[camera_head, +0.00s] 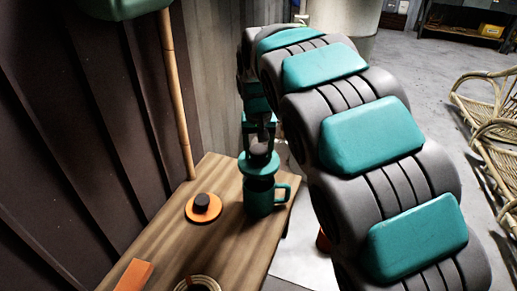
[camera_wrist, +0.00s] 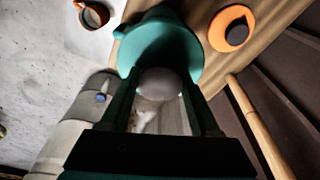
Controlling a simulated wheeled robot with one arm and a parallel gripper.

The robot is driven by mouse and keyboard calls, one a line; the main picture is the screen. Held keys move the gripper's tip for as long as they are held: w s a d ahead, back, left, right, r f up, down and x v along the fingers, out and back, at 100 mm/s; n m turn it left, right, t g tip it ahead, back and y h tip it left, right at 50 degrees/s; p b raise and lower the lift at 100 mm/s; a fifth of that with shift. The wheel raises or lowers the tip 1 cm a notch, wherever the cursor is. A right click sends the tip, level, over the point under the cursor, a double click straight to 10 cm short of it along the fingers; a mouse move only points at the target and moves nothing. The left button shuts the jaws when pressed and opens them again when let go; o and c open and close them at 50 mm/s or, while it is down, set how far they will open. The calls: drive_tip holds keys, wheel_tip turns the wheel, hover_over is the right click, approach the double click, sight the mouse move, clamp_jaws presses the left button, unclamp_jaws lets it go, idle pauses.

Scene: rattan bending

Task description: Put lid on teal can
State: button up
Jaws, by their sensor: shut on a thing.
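My gripper (camera_head: 259,146) is shut on the dark knob of the teal lid (camera_head: 258,165). The lid is held about level over the teal can (camera_head: 262,200), which stands upright on the wooden table with its handle to the right. A dark band shows between the lid and the can, so the lid looks slightly above the rim. In the wrist view, the knob (camera_wrist: 160,84) sits between the fingers, and the teal lid (camera_wrist: 185,45) hides most of the can. Whether the lid is centred over the rim cannot be told.
An orange lid with a black knob (camera_head: 203,207) lies on the table (camera_head: 165,232), left of the can. An orange block (camera_head: 133,275) and a coil (camera_head: 197,284) lie nearer. An orange cup (camera_wrist: 92,14) shows off the table. A bamboo pole (camera_head: 176,95) stands behind.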

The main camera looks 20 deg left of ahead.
drive_tip(key=shift+f+b, duration=0.85)
drive_tip(key=shift+f, duration=1.95)
drive_tip(key=shift+f, duration=0.9)
idle(0.3)
drive_tip(key=o, duration=1.5)
drive_tip(key=shift+r, duration=0.15)
drive_tip(key=shift+r+p, duration=1.1)
drive_tip(key=shift+r, duration=2.8)
